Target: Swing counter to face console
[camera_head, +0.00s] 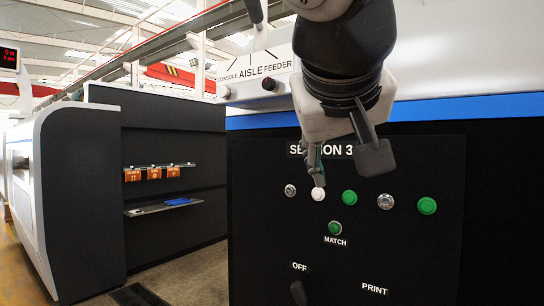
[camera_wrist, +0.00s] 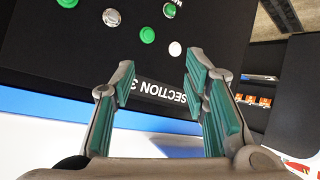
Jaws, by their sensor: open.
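A small dark counter display (camera_head: 9,58) with red digits hangs at the far upper left in the head view; its digits are too small to read surely. A white strip (camera_head: 262,62) lettered CONSOLE, AISLE and FEEDER runs along the top of the machine, with lines fanning out above the words. A dark round knob (camera_head: 268,84) sits just below the lettering.
The panel carries several green, white and silver buttons (camera_head: 349,198), a green MATCH button (camera_head: 335,228) and a dark lever (camera_head: 299,292) under OFF. A black shelf unit (camera_head: 165,185) with orange boxes stands left. Floor (camera_head: 185,280) is clear between the shelf and panel.

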